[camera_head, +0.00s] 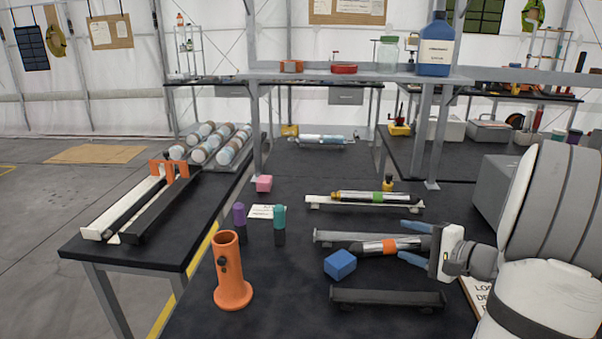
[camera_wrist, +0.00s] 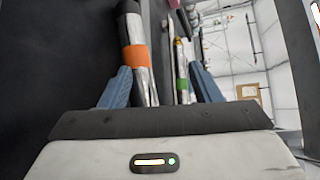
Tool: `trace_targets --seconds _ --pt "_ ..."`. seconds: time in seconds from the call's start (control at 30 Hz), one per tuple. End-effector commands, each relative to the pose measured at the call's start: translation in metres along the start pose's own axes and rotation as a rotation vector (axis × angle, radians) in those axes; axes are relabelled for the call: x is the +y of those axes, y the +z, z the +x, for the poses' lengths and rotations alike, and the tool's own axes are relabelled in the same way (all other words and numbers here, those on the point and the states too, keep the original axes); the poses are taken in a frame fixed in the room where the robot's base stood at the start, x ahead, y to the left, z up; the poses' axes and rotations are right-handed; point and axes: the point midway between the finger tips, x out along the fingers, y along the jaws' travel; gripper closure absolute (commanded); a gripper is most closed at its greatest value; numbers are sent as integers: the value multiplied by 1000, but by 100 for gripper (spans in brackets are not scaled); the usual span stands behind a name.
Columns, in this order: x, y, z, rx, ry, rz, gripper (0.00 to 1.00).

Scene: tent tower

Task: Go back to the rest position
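My gripper (camera_head: 404,240) is at the right of the near table, its blue fingers spread apart. A tube with an orange band (camera_head: 375,247) lies by the fingers' opening, beside a grey rail holder (camera_head: 330,237); I cannot tell whether it rests in it. In the wrist view, the orange-banded tube (camera_wrist: 137,60) shows between the spread fingers (camera_wrist: 163,82), nearer the left one, with no grip on it. A green-banded tube (camera_head: 377,197) lies on a light holder farther back; it also shows in the wrist view (camera_wrist: 181,65).
A blue cube (camera_head: 340,264), an empty dark holder (camera_head: 388,298) and an upright orange cylinder (camera_head: 231,275) stand near the front. Purple (camera_head: 239,217) and teal (camera_head: 279,219) capped bottles stand left. A grey box (camera_head: 500,190) is behind my arm. A raised shelf (camera_head: 330,77) spans the back.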

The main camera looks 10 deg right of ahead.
Motion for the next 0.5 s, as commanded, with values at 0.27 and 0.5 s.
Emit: trace_targets --seconds 0.27,0.5 --pt "-4 107 29 -224 296 -112 43" --pt "16 215 14 -418 713 -371 43"
